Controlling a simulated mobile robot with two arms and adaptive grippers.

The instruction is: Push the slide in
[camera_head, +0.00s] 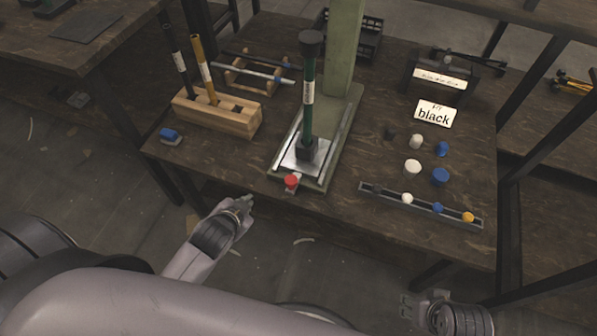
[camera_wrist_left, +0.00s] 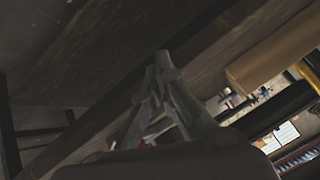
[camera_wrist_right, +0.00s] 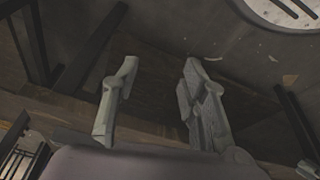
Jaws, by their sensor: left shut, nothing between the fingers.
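The rivet press has a green base (camera_head: 340,125) with a silver slide (camera_head: 300,160) lying between its rails. A red knob (camera_head: 291,182) is at the slide's front end, near the table's front edge. A green rod (camera_head: 308,105) with a black top stands over the slide on a dark block. My left gripper (camera_head: 248,200) is shut and empty, in front of the table edge, left of the red knob and apart from it. Its closed fingers also show in the left wrist view (camera_wrist_left: 163,62). My right gripper (camera_head: 406,306) is low in front of the table; its fingers are apart and empty in the right wrist view (camera_wrist_right: 160,75).
A wooden block (camera_head: 215,118) holding rods stands left of the press, with a blue-topped item (camera_head: 170,135) at the table's left edge. A narrow tray (camera_head: 420,207) with several coloured caps lies at right. A card reading "black" (camera_head: 434,114) stands behind loose caps.

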